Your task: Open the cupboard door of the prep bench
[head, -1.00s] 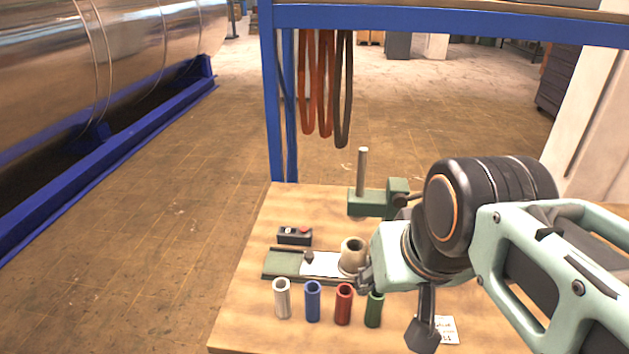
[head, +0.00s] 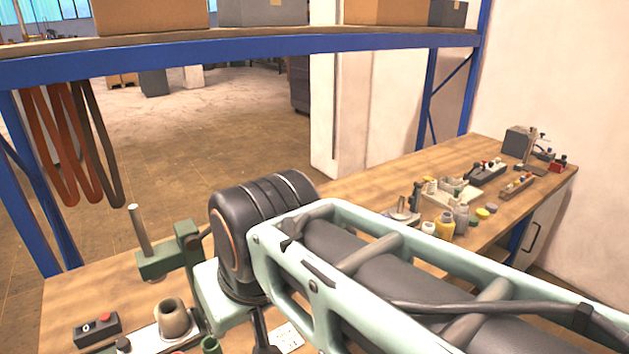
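The prep bench (head: 385,182) runs along the right side with a wooden top. Under its far right end is a pale cupboard door (head: 547,222) with a dark upright bar handle (head: 532,237). The door looks shut, and its lower part is cut off by my arm.
Bottles and jars (head: 447,222), a tray and small apparatus stand on the bench top above the cupboard. A blue-framed shelf (head: 250,46) with boxes spans overhead. A green clamp stand (head: 165,262), a control box (head: 97,330) and a beige cone (head: 173,317) stand near my wrist.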

